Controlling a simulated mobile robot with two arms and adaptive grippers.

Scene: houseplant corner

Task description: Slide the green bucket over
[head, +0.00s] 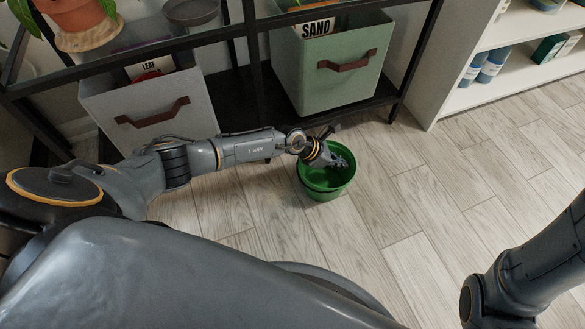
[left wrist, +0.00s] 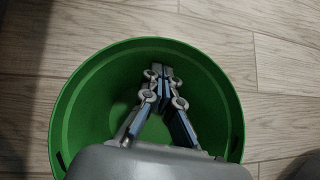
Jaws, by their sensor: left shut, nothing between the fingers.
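The green bucket (head: 322,188) stands upright on the wood floor, in front of the shelf unit. It also fills much of the left wrist view (left wrist: 85,95), where I look down into its open top. My left gripper (head: 340,163) reaches over the bucket's rim, with its fingers over or inside the opening. In the left wrist view the fingers (left wrist: 160,78) are shut with nothing between them. Their tips appear near the bucket's far inner wall; I cannot tell whether they touch it. My right gripper is not in view; only part of my right arm shows at the lower right.
A pale green bin (head: 330,80) labelled SAND and a grey bin (head: 150,110) labelled LEAF sit on the black shelf's low board. A black shelf post (head: 415,60) stands behind the bucket. A white bookcase (head: 460,70) is at the upper right. The floor (head: 440,200) right of the bucket is clear.

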